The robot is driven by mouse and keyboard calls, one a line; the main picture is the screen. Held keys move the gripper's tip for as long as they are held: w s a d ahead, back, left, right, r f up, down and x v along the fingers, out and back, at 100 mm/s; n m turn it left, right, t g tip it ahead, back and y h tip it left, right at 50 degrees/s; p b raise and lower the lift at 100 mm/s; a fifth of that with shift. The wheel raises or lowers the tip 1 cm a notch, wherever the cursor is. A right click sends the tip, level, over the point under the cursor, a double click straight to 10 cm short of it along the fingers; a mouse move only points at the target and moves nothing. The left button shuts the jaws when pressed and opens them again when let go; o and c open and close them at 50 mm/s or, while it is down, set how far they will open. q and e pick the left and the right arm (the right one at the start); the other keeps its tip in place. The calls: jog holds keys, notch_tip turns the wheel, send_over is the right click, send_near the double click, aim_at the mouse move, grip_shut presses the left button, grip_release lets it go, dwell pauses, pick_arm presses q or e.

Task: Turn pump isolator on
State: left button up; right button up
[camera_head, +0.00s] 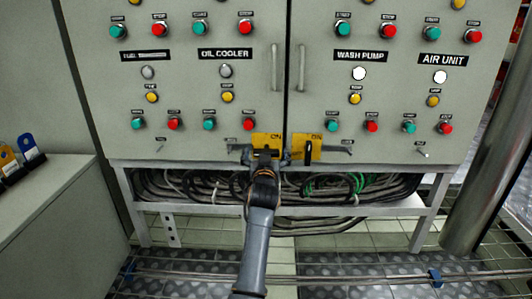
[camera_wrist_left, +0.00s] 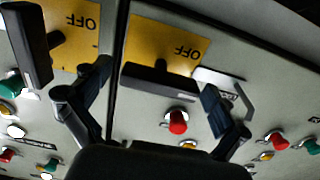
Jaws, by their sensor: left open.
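The right plate's black handle (camera_head: 308,153) stands upright. My left gripper (camera_head: 265,155) is in front of the left plate and hides its handle. In the left wrist view, which is upside down, the open fingers (camera_wrist_left: 158,78) lie either side of that plate's black handle (camera_wrist_left: 150,80), which lies crosswise near "OFF". I cannot tell whether they touch it. The other handle (camera_wrist_left: 27,45) is outside the fingers. My right gripper is not seen.
Buttons and lamps fill the doors above, under labels such as "WASH PUMP" (camera_head: 360,57) and "OIL COOLER" (camera_head: 225,54). Bundled cables (camera_head: 190,186) hang below the cabinet. A grey box (camera_head: 45,195) stands at left and a metal pipe (camera_head: 490,150) at right.

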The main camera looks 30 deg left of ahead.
pick_arm(q)
jog(key=c, duration=1.2)
jog(key=shift+o, duration=0.2)
